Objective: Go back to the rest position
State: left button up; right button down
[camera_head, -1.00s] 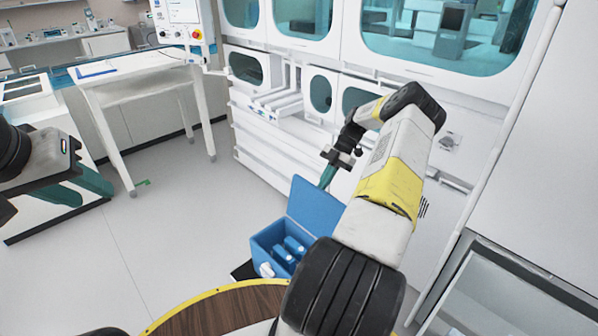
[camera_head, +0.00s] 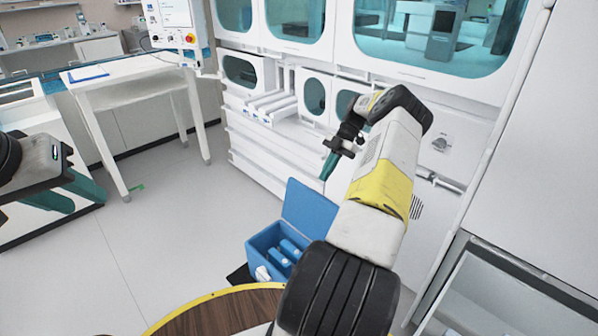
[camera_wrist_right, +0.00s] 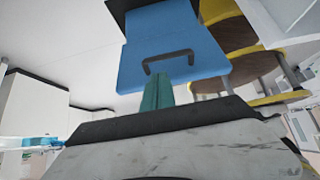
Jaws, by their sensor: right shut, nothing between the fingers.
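My right gripper (camera_head: 328,167) hangs from the raised right arm in the middle of the head view, with its teal fingers closed together and nothing between them. In the right wrist view the shut fingers (camera_wrist_right: 157,92) show in front of the lid of the blue box, apart from it as far as I can tell. My left gripper (camera_head: 66,192) is at the left edge of the head view, with its two teal fingers spread apart and nothing visible between them.
An open blue box (camera_head: 259,248) with blue items inside stands low in front of the right arm. A white table (camera_head: 125,92) is at the back left. White cabinets with windows (camera_head: 265,150) line the back. Grey floor (camera_head: 185,210) lies clear between the arms.

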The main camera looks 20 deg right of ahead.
jog(key=w+a+r+m+h, duration=0.1)
jog(key=a+r+m+h, duration=0.1)
jog(key=a+r, duration=0.45)
jog(key=w+a+r+m+h, duration=0.2)
jog(key=a+r, duration=0.1)
jog(key=r, duration=0.6)
jog(key=s+a+r+m+t+h, duration=0.2)
jog(key=s+a+r+m, duration=0.25)
jog(key=a+r, duration=0.5)
jog(key=s+a+r+m+t, duration=0.2)
jog(key=s+a+m, duration=0.3)
jog(key=s, duration=0.6)
jog(key=s+a+r+m+t, duration=0.2)
jog(key=s+a+m+t, duration=0.2)
jog(key=s+m, duration=0.4)
jog(key=shift+s+a+t, duration=0.4)
jog(key=shift+s+t, duration=0.1)
jog(key=shift+s, duration=1.75)
jog(key=shift+r, duration=0.1)
